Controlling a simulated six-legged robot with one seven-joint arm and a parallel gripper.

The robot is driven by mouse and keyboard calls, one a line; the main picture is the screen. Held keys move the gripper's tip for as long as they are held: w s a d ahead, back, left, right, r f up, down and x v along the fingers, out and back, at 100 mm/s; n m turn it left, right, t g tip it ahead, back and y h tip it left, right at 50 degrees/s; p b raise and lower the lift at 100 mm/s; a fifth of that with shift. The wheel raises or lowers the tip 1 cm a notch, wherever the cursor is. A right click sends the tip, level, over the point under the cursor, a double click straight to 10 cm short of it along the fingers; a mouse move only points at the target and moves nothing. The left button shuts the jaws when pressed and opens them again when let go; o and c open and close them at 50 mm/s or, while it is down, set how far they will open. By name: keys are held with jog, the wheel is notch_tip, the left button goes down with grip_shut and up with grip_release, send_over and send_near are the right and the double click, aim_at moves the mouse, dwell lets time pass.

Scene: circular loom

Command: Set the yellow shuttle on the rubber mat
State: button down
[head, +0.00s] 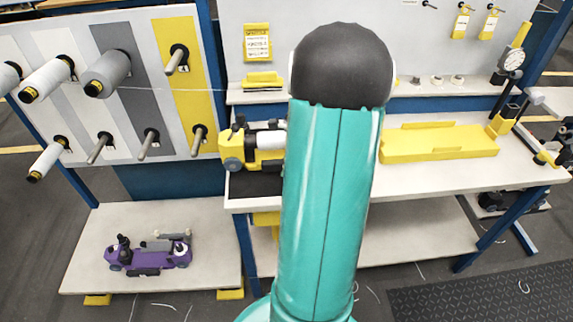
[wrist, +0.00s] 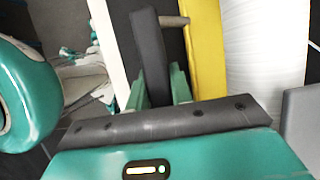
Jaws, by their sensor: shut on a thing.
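The yellow shuttle (head: 236,150) shows in the head view at the left end of the worktable, partly behind my arm. It has dark fittings and a white spool. The dark rubber mat (head: 250,185) shows below it. In the wrist view the shuttle's yellow body (wrist: 205,50) and white spool are close, with a dark upright bar between my fingertips. My gripper (wrist: 160,88) is shut on this bar, which appears to be part of the shuttle. My arm hides the gripper in the head view. I cannot tell whether the shuttle touches the mat.
A spool rack (head: 75,135) stands at the left. A purple shuttle (head: 150,255) sits on the low shelf below it. A long yellow tray (head: 440,146) lies on the table to the right, with a dial gauge (head: 512,60) beyond. Bare tabletop shows in front of the tray.

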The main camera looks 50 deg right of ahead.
jog(key=c, duration=1.2)
grip_release()
jog(key=shift+f, duration=0.1)
jog(key=shift+o, duration=0.2)
jog(key=v, duration=1.4)
jog(key=shift+a, duration=0.1)
